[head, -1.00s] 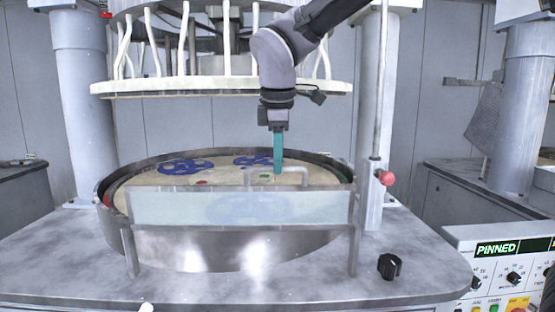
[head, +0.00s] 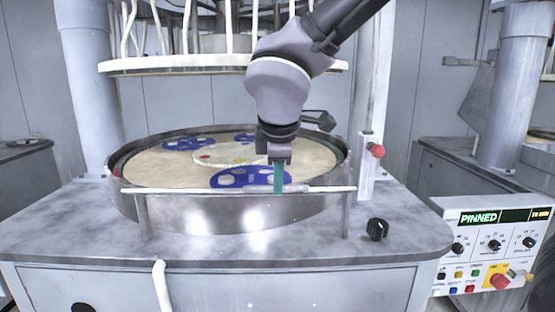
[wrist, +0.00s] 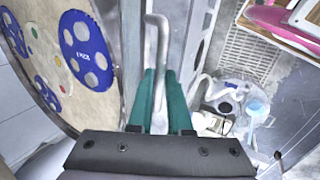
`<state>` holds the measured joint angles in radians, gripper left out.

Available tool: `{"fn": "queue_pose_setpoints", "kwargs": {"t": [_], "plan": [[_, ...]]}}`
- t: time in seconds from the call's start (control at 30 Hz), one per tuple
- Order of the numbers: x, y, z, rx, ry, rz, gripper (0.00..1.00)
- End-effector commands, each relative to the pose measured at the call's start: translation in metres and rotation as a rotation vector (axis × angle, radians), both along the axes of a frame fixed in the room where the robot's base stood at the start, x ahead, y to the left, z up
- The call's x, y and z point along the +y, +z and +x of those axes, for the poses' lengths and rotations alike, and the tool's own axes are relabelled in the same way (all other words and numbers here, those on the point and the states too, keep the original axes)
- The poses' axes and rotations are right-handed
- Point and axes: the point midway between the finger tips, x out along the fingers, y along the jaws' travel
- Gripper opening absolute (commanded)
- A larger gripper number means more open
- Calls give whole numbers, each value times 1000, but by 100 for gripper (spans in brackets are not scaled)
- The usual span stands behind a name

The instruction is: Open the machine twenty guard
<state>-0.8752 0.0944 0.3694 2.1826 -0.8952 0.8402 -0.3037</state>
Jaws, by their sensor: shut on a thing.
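The guard (head: 235,190) at the front of the round platen shows nearly edge-on, as a thin pale bar on two posts. Its clear panel does not stand upright above that bar in the head view. My gripper (head: 279,189) points down at the bar, right of its middle. In the wrist view my gripper's green fingers (wrist: 160,75) are shut on the guard's bent metal handle (wrist: 156,28), with the bar between them. A machine number cannot be read.
Blue carriers (head: 250,178) lie on the platen (head: 150,172) behind the guard. The raised upper plate (head: 200,67) hangs above. A black knob (head: 377,229) stands on the front deck. A control panel (head: 490,250) reading PINNED is at the right.

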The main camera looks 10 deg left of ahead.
Motion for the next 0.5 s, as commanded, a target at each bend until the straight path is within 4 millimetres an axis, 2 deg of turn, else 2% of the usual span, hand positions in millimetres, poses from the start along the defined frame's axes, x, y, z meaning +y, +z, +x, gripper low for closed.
{"fn": "queue_pose_setpoints", "kwargs": {"t": [0.13, 0.37, 0.47, 0.5], "plan": [[-3, -16, -13, -49, 8, 7, 0], [-5, -35, -21, -134, 3, 31, 0], [-4, -34, -20, -135, 0, 33, 32], [-4, -34, -20, -134, 0, 33, 47]]}}
